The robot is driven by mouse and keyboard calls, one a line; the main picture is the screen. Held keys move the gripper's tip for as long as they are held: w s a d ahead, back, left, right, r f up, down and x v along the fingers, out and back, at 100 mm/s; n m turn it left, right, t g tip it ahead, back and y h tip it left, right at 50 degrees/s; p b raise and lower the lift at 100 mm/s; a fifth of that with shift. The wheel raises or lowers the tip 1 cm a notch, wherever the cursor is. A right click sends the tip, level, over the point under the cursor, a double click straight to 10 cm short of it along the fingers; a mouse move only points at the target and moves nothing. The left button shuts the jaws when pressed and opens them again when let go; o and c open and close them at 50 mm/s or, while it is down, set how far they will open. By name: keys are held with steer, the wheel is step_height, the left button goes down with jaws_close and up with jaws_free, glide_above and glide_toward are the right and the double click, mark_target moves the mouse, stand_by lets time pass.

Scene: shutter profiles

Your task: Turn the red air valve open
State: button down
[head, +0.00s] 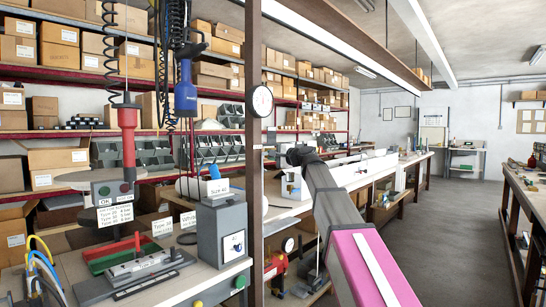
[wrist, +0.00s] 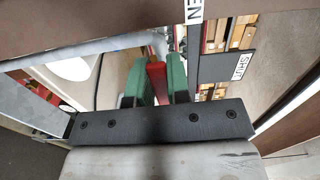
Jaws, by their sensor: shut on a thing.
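In the wrist view, my gripper (wrist: 157,72) has two green fingers closed on a narrow red handle (wrist: 156,80), which I take to be the air valve's lever. The handle stands between the fingers, below the end of a pale grey pipe (wrist: 100,47). A label ending in "EN" (wrist: 195,12) is partly cut off at the top, and a "SHUT" label (wrist: 239,64) is to the right. The valve body is mostly hidden, so I cannot tell how far the handle is turned. I cannot make out my gripper in the head view.
In the head view, a dark upright post (head: 254,200) with a round gauge (head: 262,101) stands left of my arm. The workbench (head: 170,291) at left carries a red and green fixture (head: 118,254) and a grey box (head: 222,233). The aisle floor (head: 440,230) at right is clear.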

steer(key=c, duration=1.1)
jaws_free()
steer(key=shift+s+d, duration=0.1)
steer(key=v, duration=1)
steer(key=shift+s+d, duration=0.2)
steer(key=shift+d, duration=0.05)
steer(key=s+d+f+n+g+h, duration=0.1)
steer(key=d+f+g+h, duration=0.1)
steer(key=f, duration=1.1)
steer(key=s+d+f+n+g+h, duration=0.1)
steer(key=s+d+f+h, duration=0.15)
steer(key=f, duration=0.95)
steer(key=s+d+f+n+g+h, duration=0.1)
steer(key=d+f+g+h, duration=0.15)
steer(key=f, duration=1.05)
steer(key=s+d+f+n+g+h, duration=0.1)
steer(key=s+d+f+h, duration=0.1)
steer(key=s+f, duration=0.4)
steer(key=s+d+f+n+g+h, duration=0.2)
steer(key=s+d+f, duration=0.3)
steer(key=f, duration=0.6)
steer(key=s+d+f+n+g+h, duration=0.1)
steer(key=s+d+f+g+h, duration=0.1)
steer(key=s+f, duration=0.5)
steer(key=shift+s+d+f+g+h, duration=0.15)
steer(key=shift+d+f+h, duration=0.15)
steer(key=shift+f, duration=0.35)
steer(key=shift+s+d+f+g+h, duration=0.1)
steer(key=shift+s+d+f+h, duration=0.2)
steer(key=shift+f, duration=0.35)
